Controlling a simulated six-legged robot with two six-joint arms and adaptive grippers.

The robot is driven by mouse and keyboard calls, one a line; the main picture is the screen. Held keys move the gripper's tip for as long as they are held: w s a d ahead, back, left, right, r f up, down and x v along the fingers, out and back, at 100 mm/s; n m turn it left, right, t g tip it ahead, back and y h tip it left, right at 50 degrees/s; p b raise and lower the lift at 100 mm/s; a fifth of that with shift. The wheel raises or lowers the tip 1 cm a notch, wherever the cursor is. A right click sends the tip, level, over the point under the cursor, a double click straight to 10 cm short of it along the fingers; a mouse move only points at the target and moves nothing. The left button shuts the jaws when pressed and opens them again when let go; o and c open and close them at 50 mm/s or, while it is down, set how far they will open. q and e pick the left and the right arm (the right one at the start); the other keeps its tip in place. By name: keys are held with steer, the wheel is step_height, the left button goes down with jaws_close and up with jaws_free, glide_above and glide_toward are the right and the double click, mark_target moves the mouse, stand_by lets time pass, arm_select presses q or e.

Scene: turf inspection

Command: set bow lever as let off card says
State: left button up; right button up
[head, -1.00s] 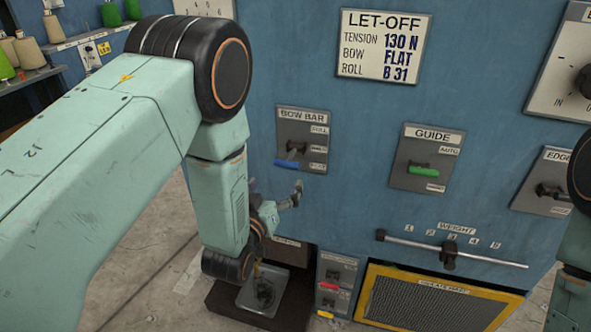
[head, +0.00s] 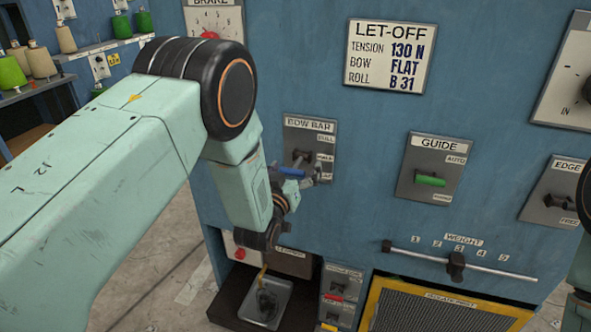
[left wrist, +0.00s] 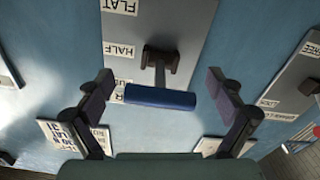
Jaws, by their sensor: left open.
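The let-off card (head: 388,57) reads tension 130 N, bow FLAT, roll B 31. The bow bar panel (head: 297,135) carries a lever with a blue handle (head: 291,171). In the left wrist view the blue handle (left wrist: 160,97) lies crosswise between my open fingers, apart from both. The labels there are upside down, FLAT at the top and HALF below; the third is partly hidden. The lever's base is near HALF; its exact setting is hard to tell. My left gripper (head: 306,177) is at the lower part of the panel.
The guide panel (head: 423,150) with a green handle is to the right, the edge panel (head: 565,180) farther right. A weight bar (head: 405,248) runs below them. A metal tray (head: 278,299) and small red and yellow levers stand under my left arm.

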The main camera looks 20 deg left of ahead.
arm_select(q)
steer(key=shift+s+r, duration=0.15)
steer(key=c, duration=1.9)
